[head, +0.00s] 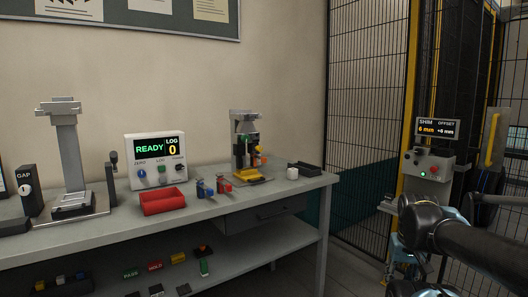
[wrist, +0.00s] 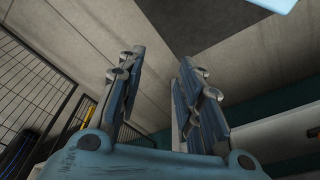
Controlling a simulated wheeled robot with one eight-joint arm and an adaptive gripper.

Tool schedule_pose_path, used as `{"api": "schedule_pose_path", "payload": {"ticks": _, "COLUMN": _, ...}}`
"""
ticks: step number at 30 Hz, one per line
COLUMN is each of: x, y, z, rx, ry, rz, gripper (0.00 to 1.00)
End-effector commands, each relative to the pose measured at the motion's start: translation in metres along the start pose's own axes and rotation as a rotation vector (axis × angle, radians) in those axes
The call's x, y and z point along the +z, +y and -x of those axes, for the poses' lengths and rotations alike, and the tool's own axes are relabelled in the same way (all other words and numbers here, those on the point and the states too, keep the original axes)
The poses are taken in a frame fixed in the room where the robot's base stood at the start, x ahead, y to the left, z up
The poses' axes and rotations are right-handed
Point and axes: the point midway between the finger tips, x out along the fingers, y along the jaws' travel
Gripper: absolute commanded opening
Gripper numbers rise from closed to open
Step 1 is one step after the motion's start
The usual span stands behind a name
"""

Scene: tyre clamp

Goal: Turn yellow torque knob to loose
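My gripper (wrist: 162,58) is open and empty in the wrist view, its two blue-grey fingers apart and pointing at a bare wall and ceiling area. I cannot pick out a yellow torque knob for certain in either view. On the right of the bench in the head view, a small grey clamp fixture (head: 243,128) has a yellow part (head: 255,179) at its foot; its details are too small to tell. My dark arm shows at the lower right of the head view, well apart from this fixture.
At right is a control box (head: 430,165) under a SHIM display (head: 437,128). A mesh fence (head: 368,90) stands behind.

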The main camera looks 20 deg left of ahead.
Motion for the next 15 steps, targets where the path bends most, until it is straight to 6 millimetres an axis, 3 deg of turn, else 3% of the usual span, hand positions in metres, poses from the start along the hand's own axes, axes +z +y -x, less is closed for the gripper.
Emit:
{"api": "schedule_pose_path", "payload": {"ticks": 5, "x": 0.0, "y": 0.0, "z": 0.0, "rx": 0.0, "ry": 0.0, "rz": 0.0, "gripper": 0.33}}
{"api": "schedule_pose_path", "payload": {"ticks": 7, "x": 0.0, "y": 0.0, "z": 0.0, "rx": 0.0, "ry": 0.0, "rz": 0.0, "gripper": 0.43}}
{"api": "schedule_pose_path", "payload": {"ticks": 10, "x": 0.001, "y": -0.001, "z": 0.007, "rx": 0.002, "ry": 0.028, "rz": 0.004, "gripper": 0.43}}
{"api": "schedule_pose_path", "payload": {"ticks": 15, "x": -0.043, "y": -0.007, "z": 0.014, "rx": 0.009, "ry": 0.132, "rz": 0.019, "gripper": 0.43}}
